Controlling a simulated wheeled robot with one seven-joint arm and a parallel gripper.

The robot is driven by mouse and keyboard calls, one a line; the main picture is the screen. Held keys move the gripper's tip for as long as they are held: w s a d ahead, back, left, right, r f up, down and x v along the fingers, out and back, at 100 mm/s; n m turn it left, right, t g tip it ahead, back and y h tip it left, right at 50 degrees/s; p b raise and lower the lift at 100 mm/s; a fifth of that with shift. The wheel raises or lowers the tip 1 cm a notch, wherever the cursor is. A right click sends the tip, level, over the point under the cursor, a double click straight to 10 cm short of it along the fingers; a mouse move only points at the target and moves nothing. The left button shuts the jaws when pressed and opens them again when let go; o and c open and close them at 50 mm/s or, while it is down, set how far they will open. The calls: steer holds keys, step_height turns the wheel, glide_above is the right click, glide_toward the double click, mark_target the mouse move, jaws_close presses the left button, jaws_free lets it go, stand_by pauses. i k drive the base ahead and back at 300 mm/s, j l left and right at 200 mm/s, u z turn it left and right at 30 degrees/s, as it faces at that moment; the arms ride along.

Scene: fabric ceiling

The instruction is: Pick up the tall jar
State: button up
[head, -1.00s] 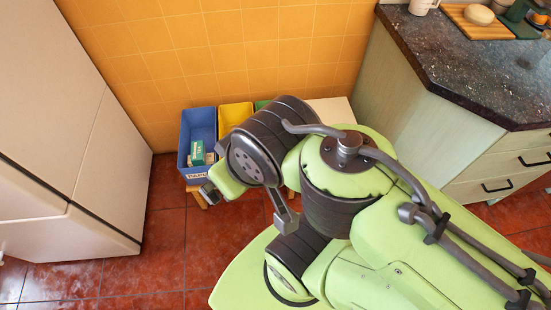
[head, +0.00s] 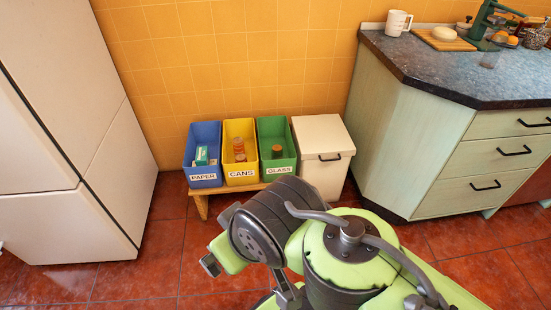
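Which item is the tall jar is not certain. A brownish jar-like item (head: 277,151) stands in the green bin marked GLASS (head: 276,127). An amber item (head: 239,146) stands in the yellow bin marked CANS (head: 239,128). A patterned round vessel (head: 537,39) stands on the counter at the far right. My green and dark grey arm fills the lower middle. A small grey end piece, seemingly part of my gripper (head: 210,265), shows at its left, below and in front of the bins. The fingers are not clear, and nothing held is visible.
The blue bin marked PAPER (head: 203,131) holds a green-white box. A lidded cream bin (head: 323,137) stands right of the wooden bench (head: 202,206). A tall pale cabinet (head: 60,130) bounds the left. A counter (head: 430,72) with drawers bounds the right. Red floor is open at lower left.

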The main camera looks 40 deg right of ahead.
mark_target(497, 46)
steer(key=l+z, duration=0.1)
steer(key=z, duration=2.75)
